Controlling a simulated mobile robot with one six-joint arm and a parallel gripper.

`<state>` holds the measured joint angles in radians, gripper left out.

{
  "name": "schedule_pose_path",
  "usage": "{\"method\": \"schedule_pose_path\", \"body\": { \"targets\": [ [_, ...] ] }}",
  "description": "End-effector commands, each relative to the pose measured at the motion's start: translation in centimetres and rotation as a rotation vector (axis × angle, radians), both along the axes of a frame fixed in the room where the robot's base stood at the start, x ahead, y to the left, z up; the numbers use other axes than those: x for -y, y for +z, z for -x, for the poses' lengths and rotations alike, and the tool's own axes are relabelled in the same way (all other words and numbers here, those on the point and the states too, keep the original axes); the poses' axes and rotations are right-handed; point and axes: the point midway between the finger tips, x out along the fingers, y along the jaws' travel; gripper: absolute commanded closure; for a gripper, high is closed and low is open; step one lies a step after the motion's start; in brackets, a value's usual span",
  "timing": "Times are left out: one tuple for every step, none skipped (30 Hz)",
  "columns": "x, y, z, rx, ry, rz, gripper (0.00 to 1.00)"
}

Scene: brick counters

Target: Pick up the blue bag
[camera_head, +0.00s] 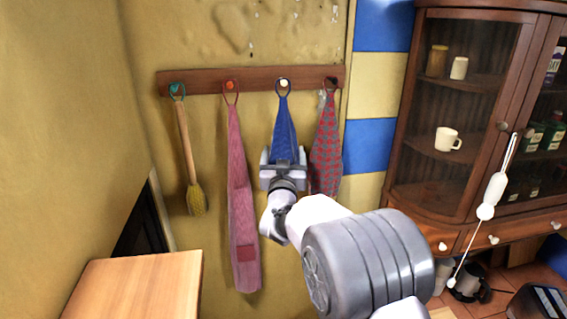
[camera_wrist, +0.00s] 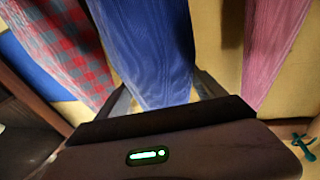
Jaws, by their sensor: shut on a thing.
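The blue bag (camera_head: 284,130) hangs by a loop from a pale knob on the wooden rack (camera_head: 205,82). It looks like a narrow blue cloth, and its lower part is hidden behind my gripper (camera_head: 284,160). My gripper is shut on the blue bag, with one finger on each side of it. In the wrist view the blue cloth (camera_wrist: 150,50) fills the middle and runs down between the fingers (camera_wrist: 160,92). The loop is still around the knob.
A pink cloth (camera_head: 240,190) hangs to the left and a red-grey checked cloth (camera_head: 326,150) close to the right. A brush (camera_head: 190,160) hangs at far left. A glass cabinet (camera_head: 460,100) stands right, a wooden counter (camera_head: 140,285) lower left.

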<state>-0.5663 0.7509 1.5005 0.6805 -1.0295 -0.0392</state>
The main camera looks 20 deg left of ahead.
Motion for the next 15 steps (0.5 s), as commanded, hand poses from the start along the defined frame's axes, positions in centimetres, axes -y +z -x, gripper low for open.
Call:
{"method": "schedule_pose_path", "body": {
  "targets": [
    [0.0,-0.1,0.0,-0.002,0.000,0.001,0.70],
    [0.0,-0.1,0.0,-0.002,0.000,0.001,0.70],
    [0.0,-0.1,0.0,-0.002,0.000,0.001,0.70],
    [0.0,-0.1,0.0,-0.002,0.000,0.001,0.70],
    [0.0,-0.1,0.0,-0.002,0.000,0.001,0.70],
    [0.0,0.0,0.0,-0.001,0.000,0.000,0.70],
    [0.0,0.0,0.0,0.000,0.000,-0.001,0.70],
    [0.0,0.2,0.0,0.001,0.000,-0.001,0.70],
    [0.0,0.4,0.1,0.000,0.000,-0.002,0.70],
    [0.1,0.3,0.6,-0.001,0.001,-0.001,0.70],
    [0.2,0.4,1.2,0.000,0.001,0.000,0.70],
    [0.4,0.3,2.0,-0.001,0.002,0.000,0.70],
    [0.6,0.2,2.8,-0.001,0.001,0.000,0.70],
    [0.9,0.2,3.6,0.000,0.001,0.000,0.70],
    [1.2,0.2,5.0,0.000,0.002,0.000,0.70]
  ]
}}
